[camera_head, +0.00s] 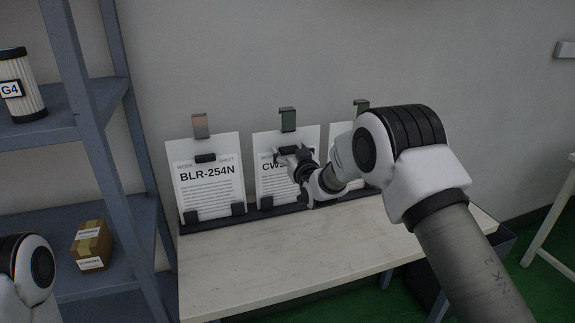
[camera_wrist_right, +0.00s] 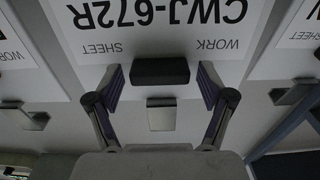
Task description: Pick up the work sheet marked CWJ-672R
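The work sheet marked CWJ-672R (camera_head: 277,185) stands upright in the middle of the rack, partly hidden by my right gripper (camera_head: 290,157). In the right wrist view the sheet (camera_wrist_right: 200,30) appears upside down, with its marking readable. A black block (camera_wrist_right: 160,71) sits at the sheet's top edge. The two fingers of my right gripper (camera_wrist_right: 161,84) are open, one on each side of this block, with a gap on both sides. Of my left arm, only a white and black link shows at the lower left; its gripper is out of view.
A sheet marked BLR-254N (camera_head: 208,190) stands to the left; a third sheet (camera_head: 340,135) at the right is mostly behind my arm. Metal clips sit above the sheets. The pale table (camera_head: 290,260) is clear in front. A blue shelf (camera_head: 95,130) stands at the left.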

